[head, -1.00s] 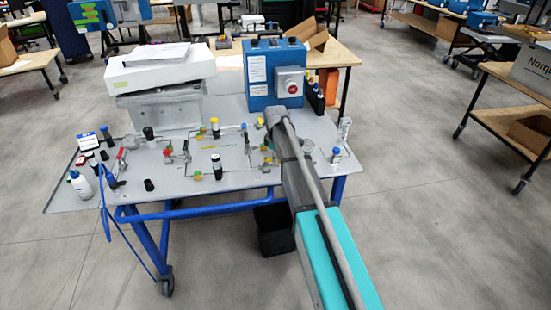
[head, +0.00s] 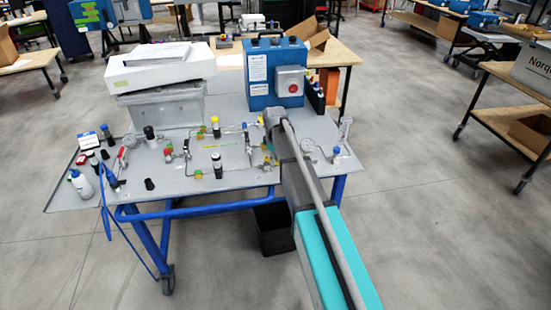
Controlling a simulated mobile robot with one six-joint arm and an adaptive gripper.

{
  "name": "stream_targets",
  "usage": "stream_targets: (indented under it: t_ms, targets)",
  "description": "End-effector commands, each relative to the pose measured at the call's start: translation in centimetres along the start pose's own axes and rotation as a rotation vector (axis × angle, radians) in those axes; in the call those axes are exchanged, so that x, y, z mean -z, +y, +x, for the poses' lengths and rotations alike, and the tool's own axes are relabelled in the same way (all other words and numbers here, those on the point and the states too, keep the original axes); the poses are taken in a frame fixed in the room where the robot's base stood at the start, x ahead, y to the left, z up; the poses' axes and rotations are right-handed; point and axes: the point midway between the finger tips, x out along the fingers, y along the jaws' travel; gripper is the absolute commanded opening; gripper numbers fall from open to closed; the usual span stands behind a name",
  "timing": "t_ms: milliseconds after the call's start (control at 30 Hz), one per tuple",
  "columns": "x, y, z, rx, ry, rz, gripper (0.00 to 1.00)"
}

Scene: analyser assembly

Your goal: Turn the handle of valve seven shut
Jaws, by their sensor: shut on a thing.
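The valve panel (head: 222,182) is a grey board carrying thin tubing, gauges and several small valves with green, yellow, red and black parts. The end of my arm (head: 275,118) is over the right half of the board. No label reading seven is legible, and the handle of valve seven cannot be picked out.
A blue box with a red button (head: 275,75) stands behind my wrist. A white device (head: 160,68) sits at the back left.

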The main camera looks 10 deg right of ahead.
Motion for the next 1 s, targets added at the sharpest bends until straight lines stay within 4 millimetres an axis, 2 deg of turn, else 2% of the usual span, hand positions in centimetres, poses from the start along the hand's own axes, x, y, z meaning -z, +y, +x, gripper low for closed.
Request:
stream_targets:
  t_ms: [600,1000]
  targets:
    - [0.7,-2.2,0.0,0.001,0.000,0.573,0.00]
    - [1.2,-2.9,0.0,0.001,0.000,0.798,0.00]
